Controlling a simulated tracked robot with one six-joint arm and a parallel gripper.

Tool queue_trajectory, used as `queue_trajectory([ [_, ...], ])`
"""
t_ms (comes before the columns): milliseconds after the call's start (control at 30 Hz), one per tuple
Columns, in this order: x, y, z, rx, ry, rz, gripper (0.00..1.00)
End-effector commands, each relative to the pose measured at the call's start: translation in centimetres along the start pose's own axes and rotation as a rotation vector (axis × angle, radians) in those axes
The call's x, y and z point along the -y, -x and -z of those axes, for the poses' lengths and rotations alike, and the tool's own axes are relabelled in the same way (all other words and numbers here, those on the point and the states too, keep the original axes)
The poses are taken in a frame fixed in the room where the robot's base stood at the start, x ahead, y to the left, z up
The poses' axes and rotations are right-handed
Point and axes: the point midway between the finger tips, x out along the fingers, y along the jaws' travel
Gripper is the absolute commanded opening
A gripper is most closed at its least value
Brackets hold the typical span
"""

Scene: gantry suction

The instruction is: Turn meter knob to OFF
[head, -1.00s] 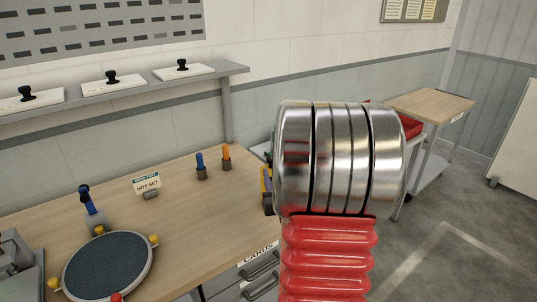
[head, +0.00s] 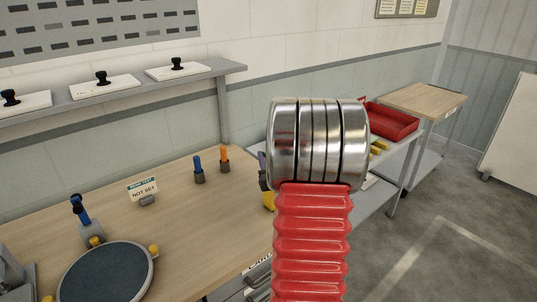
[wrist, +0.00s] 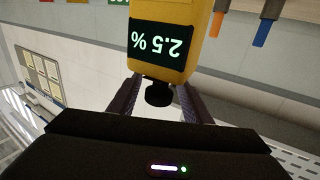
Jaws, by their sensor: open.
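The yellow meter (wrist: 172,62) fills the top middle of the wrist view, upside down, and its lit display reads 2.5 %. A black knob (wrist: 158,95) sits at the display end of the meter. My gripper (wrist: 158,86) is open, with one finger on each side of the knob; I cannot tell whether either finger touches it. In the head view only a yellow sliver of the meter (head: 268,200) shows beside my arm, which hides the knob and most of the gripper.
A sign reading NOT SET (head: 143,190) and the blue- and orange-handled tools (head: 198,168) stand on the wooden bench (head: 195,235). A round dark plate (head: 105,275) is at lower left. A red tray (head: 392,120) is on the right behind my arm. Open floor lies at right.

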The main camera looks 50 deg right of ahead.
Motion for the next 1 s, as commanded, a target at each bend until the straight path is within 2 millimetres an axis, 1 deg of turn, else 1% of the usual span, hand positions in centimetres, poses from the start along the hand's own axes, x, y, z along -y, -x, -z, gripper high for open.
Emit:
queue_trajectory([
  [133, -0.6, -0.6, 0.0, -0.001, 0.000, -0.005, 0.45],
  [433, -1.3, -0.5, 0.0, -0.001, 0.000, -0.017, 0.45],
  [1000, -1.6, -0.4, 0.0, -0.001, 0.000, -0.020, 0.05],
])
